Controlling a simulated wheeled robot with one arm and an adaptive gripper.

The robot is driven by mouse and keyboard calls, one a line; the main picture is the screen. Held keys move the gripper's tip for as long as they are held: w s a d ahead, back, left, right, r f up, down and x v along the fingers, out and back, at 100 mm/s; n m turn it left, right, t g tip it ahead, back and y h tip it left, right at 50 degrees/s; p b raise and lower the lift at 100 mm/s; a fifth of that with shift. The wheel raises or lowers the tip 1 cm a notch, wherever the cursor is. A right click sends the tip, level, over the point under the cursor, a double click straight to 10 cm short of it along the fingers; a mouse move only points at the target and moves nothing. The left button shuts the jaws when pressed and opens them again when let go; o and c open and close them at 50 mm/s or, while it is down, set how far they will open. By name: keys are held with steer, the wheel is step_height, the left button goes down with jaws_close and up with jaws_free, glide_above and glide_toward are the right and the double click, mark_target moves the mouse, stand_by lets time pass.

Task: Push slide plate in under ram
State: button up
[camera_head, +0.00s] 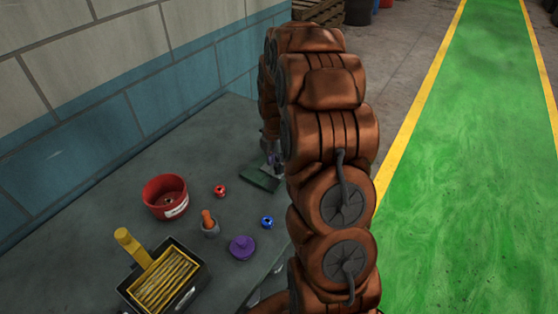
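A flat dark green plate (258,180) lies on the grey bench top, left of my arm; it may be the slide plate, but I cannot be sure. My gripper (272,165) is small in the picture, at or just above this plate, and my arm partly covers it. I cannot tell whether its fingers touch the plate or are open or shut. No ram can be clearly made out; my copper-coloured arm hides the area to the right of the plate.
A wall stands behind.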

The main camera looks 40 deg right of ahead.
steer(key=shift+r, duration=0.1)
jaws_close()
steer(key=shift+w, duration=0.1)
